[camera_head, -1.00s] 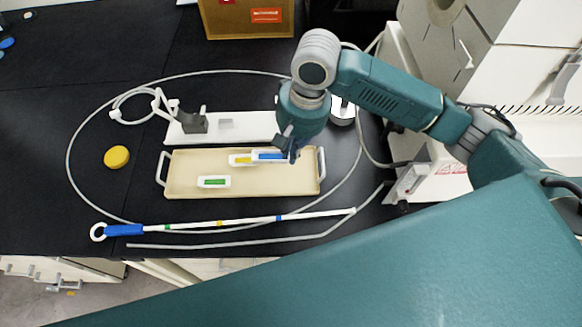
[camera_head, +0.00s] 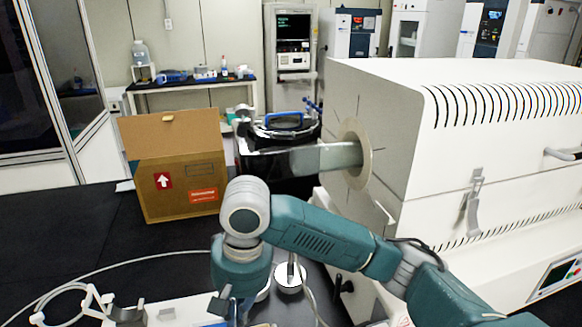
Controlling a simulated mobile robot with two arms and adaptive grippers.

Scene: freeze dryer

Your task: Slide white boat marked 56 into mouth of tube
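The tube (camera_head: 325,157) is a translucent grey cylinder. It sticks out to the left from the flange of the white furnace, and its mouth is at the left end. My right gripper (camera_head: 232,309) points down at the bottom edge, below and to the left of the tube and apart from it. Its fingertips are cut off or hidden, so I cannot tell if it is open or holds anything. No boat can be made out clearly now, and no 56 is readable. My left gripper is not in view.
The white furnace (camera_head: 400,130) fills the right side. An open cardboard box (camera_head: 175,195) stands at the back left of the black bench. A round metal piece with a post (camera_head: 290,278) stands right of my gripper. A pale cable (camera_head: 130,262) curves across the bench.

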